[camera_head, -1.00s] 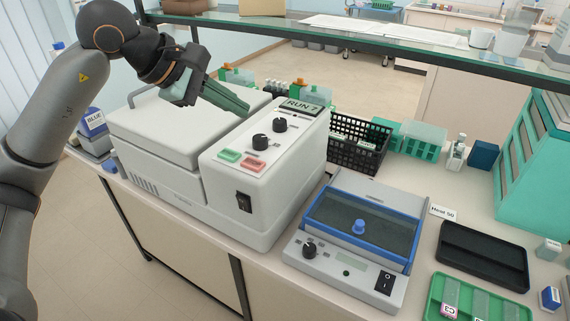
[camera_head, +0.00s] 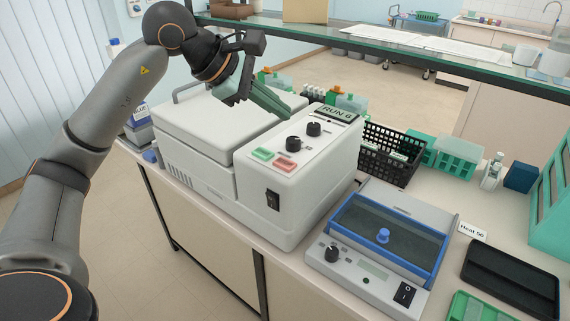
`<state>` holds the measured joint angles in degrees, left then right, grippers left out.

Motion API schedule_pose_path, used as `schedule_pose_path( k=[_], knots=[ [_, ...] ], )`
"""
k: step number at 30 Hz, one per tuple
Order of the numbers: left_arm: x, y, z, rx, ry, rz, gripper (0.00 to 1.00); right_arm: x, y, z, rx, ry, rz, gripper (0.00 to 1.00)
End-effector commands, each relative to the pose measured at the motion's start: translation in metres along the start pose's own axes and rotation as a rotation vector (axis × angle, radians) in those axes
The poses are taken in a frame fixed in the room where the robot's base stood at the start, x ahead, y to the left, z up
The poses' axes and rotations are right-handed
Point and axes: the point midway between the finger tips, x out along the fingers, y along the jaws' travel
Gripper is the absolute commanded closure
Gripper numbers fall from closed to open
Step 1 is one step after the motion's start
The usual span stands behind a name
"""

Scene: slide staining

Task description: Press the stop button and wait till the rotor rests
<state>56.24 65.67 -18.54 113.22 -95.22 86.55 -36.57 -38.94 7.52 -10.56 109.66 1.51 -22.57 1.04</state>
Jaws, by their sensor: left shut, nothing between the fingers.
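The white centrifuge-like machine (camera_head: 222,195) stands on the bench with its lid (camera_head: 212,125) closed, so the rotor is hidden. Its sloped panel has a green button (camera_head: 262,154), a red button (camera_head: 285,164), two black knobs and a display (camera_head: 338,112) that reads "RUN 6". A black rocker switch (camera_head: 273,199) is on its front. My left gripper (camera_head: 285,112) is shut and empty, with its green fingers above the back of the machine near the panel's upper left edge. It is apart from the red button. My right gripper is not in view.
A blue-framed heating unit (camera_head: 345,264) stands right of the machine. Behind are a black basket (camera_head: 384,165) and green racks (camera_head: 455,157). A dark tray (camera_head: 512,279) lies at right. A glass shelf (camera_head: 400,53) runs across above the bench back.

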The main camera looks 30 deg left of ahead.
Motion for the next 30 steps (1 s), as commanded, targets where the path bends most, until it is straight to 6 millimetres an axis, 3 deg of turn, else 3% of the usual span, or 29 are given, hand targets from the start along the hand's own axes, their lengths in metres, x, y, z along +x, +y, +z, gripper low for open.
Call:
schedule_pose_path(
  k=[15,30],
  knots=[
    [0.051,-0.037,-0.037,0.001,0.001,-0.001,1.0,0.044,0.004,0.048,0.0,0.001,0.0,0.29],
    [0.056,-0.041,-0.041,0.001,0.001,0.0,1.0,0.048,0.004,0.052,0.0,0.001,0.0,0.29]
  ],
)
